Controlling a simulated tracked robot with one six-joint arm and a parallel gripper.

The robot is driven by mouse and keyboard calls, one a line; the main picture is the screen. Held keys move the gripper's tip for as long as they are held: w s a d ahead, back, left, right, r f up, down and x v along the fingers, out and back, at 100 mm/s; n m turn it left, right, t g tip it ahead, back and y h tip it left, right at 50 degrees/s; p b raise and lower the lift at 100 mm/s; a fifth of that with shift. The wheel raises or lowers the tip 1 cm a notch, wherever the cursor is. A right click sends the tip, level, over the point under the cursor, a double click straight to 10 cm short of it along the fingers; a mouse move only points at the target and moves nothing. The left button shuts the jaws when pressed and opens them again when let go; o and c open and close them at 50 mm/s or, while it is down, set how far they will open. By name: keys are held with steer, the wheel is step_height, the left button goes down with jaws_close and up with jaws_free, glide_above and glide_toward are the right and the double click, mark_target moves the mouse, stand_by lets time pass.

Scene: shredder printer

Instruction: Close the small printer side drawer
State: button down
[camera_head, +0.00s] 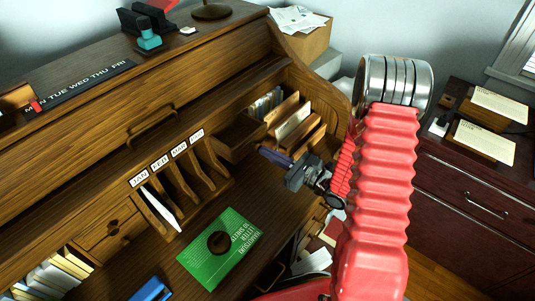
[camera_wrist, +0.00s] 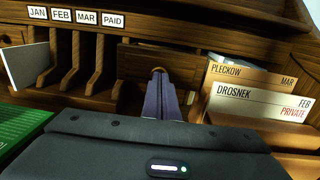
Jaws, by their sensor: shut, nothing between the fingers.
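A small wooden drawer (camera_head: 238,139) is in the desk's row of compartments, between the labelled slots and the file slots. In the head view it seems to stick out from the row. In the wrist view its front panel (camera_wrist: 135,68) faces me, with a round knob near the middle. My gripper (camera_head: 268,154) is shut and empty, with its purplish fingers pointing at the drawer. In the wrist view the fingertips (camera_wrist: 159,76) overlap the knob and partly hide it and the lower front. I cannot tell whether they touch.
Labelled slots (camera_wrist: 72,65) stand left of the drawer. Slots with upright file cards (camera_wrist: 255,98) stand right of it. A green book (camera_head: 220,252) lies on the desktop, left of my gripper. A dark red cabinet (camera_head: 470,200) stands at the right.

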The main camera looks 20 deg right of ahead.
mark_target(250, 142)
stand_by(0.3)
steer(key=x, duration=1)
steer(key=shift+w+d+f, duration=0.1)
steer(key=shift+w+f, duration=0.05)
steer(key=shift+w, duration=0.1)
steer(key=shift+d, duration=0.1)
steer(key=shift+s+d, duration=0.25)
steer(key=shift+s, duration=0.15)
steer(key=v, duration=1.3)
steer(key=shift+w, duration=0.1)
steer(key=x, duration=1.1)
steer(key=shift+w+a, duration=0.15)
steer(key=shift+w, duration=0.05)
steer(key=shift+w+a, duration=0.2)
steer(key=shift+a, duration=0.05)
